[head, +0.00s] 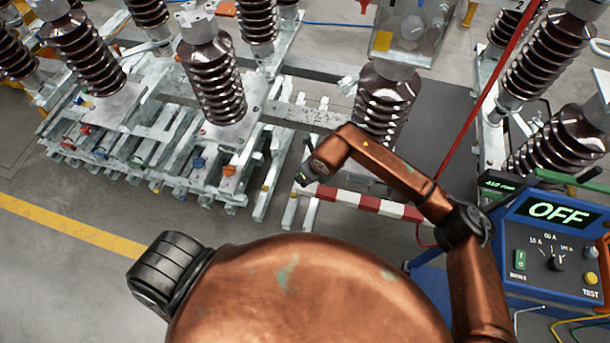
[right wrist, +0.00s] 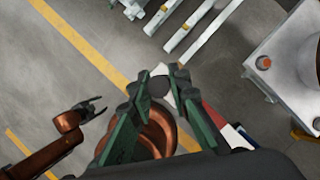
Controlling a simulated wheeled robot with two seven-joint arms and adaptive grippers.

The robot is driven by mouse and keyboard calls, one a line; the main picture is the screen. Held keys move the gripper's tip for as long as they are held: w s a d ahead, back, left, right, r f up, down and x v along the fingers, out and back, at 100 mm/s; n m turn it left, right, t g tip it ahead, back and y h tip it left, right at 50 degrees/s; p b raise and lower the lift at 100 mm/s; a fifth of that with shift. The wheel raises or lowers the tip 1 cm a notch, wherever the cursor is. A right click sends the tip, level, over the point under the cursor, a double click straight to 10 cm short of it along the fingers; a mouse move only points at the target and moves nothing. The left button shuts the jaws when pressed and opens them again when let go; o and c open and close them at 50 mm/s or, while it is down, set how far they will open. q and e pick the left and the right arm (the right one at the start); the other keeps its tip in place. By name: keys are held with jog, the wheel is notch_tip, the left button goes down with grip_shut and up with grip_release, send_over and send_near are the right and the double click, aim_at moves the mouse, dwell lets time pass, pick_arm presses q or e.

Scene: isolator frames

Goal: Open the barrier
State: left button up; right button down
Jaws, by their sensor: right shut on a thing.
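The barrier (head: 370,203) is a red-and-white striped bar, low in front of the insulators in the head view. My right arm reaches over it from the right, and my right gripper (head: 304,177) is at the bar's left end. In the right wrist view the green fingers (right wrist: 160,88) are shut on the bar's pale end, which is mostly hidden between them. The red-and-white bar (right wrist: 214,114) runs away to the lower right there. My left gripper (right wrist: 97,104) shows small at the left of the right wrist view, away from the bar, its fingers apart and empty.
Brown ribbed insulators (head: 212,80) stand on metal frames behind the barrier. A blue test box (head: 550,245) with an OFF display stands at the right. The floor at the left, with a yellow line (head: 70,228), is clear.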

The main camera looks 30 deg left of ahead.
jog(key=c, duration=1.8)
grip_release()
jog(key=shift+c, duration=0.2)
jog(key=shift+r, duration=0.1)
pick_arm(q)
jog(key=shift+w, duration=0.25)
pick_arm(e)
jog(key=v, duration=1.1)
jog(key=shift+d+r, duration=0.15)
jog(key=shift+r, duration=0.2)
